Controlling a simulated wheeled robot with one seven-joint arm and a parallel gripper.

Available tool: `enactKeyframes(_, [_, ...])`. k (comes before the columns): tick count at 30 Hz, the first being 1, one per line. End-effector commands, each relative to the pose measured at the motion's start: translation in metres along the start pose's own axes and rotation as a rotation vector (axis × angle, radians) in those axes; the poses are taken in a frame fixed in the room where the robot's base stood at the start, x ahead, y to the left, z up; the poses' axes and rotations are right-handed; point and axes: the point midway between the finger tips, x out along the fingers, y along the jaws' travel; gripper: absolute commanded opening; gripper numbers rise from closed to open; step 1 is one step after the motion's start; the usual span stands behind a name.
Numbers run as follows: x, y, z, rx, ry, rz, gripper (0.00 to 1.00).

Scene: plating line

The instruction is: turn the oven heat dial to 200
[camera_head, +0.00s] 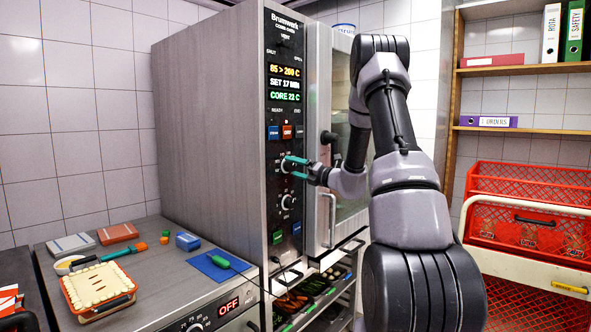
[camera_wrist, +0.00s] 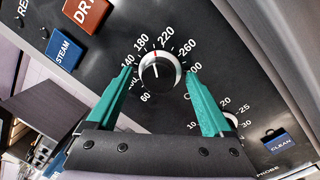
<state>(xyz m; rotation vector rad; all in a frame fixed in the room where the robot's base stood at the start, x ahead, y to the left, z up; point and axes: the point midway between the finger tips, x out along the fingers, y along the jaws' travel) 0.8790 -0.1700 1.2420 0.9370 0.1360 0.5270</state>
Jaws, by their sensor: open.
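The heat dial (camera_wrist: 160,75) is a round black knob with a silver rim on the oven's dark control panel. Its red mark points up, between 180 and 220 on the printed scale. In the head view the dial (camera_head: 284,163) is partly hidden by my gripper (camera_head: 294,167). My gripper's teal fingers are open, one on each side of the dial in the wrist view, with visible gaps to the knob. I cannot tell how far the tips are from the panel.
A lower dial (camera_head: 287,202) sits below the heat dial. Blue and red buttons (camera_head: 287,132) are above it. The oven door handle (camera_head: 331,220) stands out close to my gripper. The left counter holds a pie (camera_head: 97,287), and red crates (camera_head: 530,190) stand at right.

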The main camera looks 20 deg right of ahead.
Motion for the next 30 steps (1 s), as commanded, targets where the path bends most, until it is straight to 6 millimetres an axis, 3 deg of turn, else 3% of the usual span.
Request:
enactKeyframes(5, [-0.015,-0.001,0.0,0.0,-0.001,-0.002,0.85])
enactKeyframes(18, [-0.096,-0.001,0.001,0.001,-0.001,-0.003,0.85])
enactKeyframes(30, [-0.108,0.0,0.0,0.0,0.0,-0.001,0.85])
